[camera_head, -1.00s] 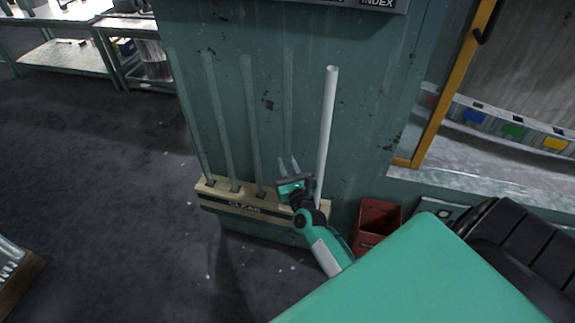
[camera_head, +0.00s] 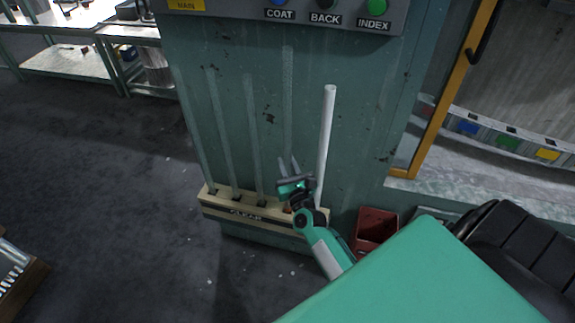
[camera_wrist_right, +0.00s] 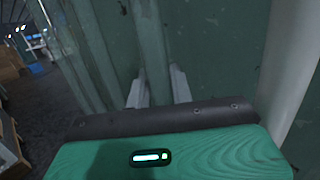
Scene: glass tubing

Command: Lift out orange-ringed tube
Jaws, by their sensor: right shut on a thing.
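Several pale, clear tubes stand nearly upright in a cream rack (camera_head: 222,208) marked CLEAR at the foot of a green cabinet. My right gripper (camera_head: 289,167) is shut on the rightmost clear tube (camera_head: 287,105), low on its length. This tube's top is higher than the tops of the other clear tubes (camera_head: 253,125). A small orange-red spot shows near its lower end, just above the rack; my gripper partly hides that area. In the right wrist view the tube (camera_wrist_right: 152,50) stands between the two fingers (camera_wrist_right: 157,88). My left gripper is not in view.
A thick white pipe (camera_head: 326,145) stands upright close to the right of the held tube. A red bin (camera_head: 376,227) is at the cabinet's lower right. A button panel (camera_head: 325,12) juts out above. Open floor (camera_head: 120,200) lies to the left.

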